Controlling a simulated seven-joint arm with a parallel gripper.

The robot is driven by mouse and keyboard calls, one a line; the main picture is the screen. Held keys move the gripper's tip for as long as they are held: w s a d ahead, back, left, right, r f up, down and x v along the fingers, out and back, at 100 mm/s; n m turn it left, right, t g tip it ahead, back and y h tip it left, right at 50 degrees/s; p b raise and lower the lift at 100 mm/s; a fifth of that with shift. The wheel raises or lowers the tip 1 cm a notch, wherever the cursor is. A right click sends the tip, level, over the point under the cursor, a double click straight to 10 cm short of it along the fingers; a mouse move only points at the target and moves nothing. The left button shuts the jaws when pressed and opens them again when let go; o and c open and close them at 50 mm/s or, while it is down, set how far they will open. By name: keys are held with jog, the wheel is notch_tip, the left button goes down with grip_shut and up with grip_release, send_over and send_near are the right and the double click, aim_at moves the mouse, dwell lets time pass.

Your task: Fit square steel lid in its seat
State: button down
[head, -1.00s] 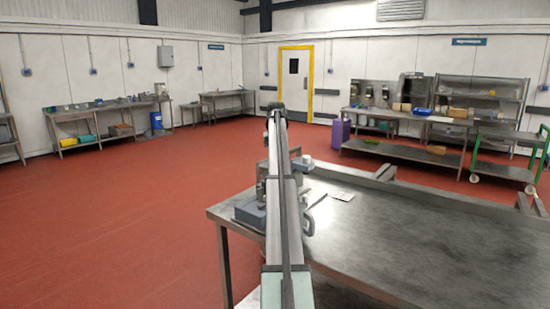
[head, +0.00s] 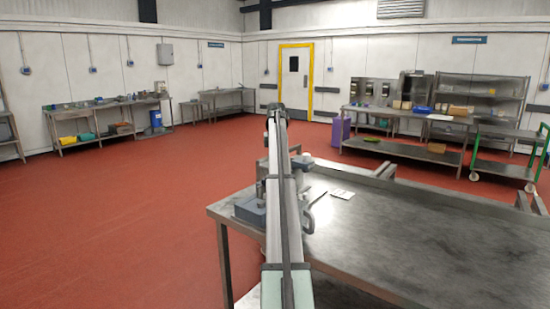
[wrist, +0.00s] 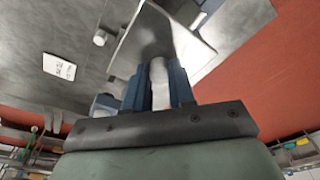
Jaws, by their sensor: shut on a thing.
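In the wrist view, my gripper (wrist: 158,90) has its two blue fingers closed on a pale round knob (wrist: 160,72). A square grey plate, apparently the steel lid (wrist: 165,35), shows just beyond the fingertips, with bright edges and a corner to the right. The knob seems to belong to it. I cannot tell whether the lid touches anything beneath. In the head view, my arm hides the fingers and the lid. A blue-grey block (head: 249,210) is on the table's near left corner, partly behind my arm. The lid's seat cannot be made out.
The steel table (head: 410,235) extends right, mostly clear. A curved metal handle (head: 308,222) shows right of my arm, and a white card (head: 342,194) lies beyond. A small white knob (wrist: 100,38) and blue-grey part (wrist: 104,105) show near my gripper. Red floor (head: 120,220) is open at left.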

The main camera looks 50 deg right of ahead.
jog(key=shift+c, duration=2.4)
grip_release()
notch_tip(320, 180, up, 7)
jog(key=shift+s+a, duration=0.35)
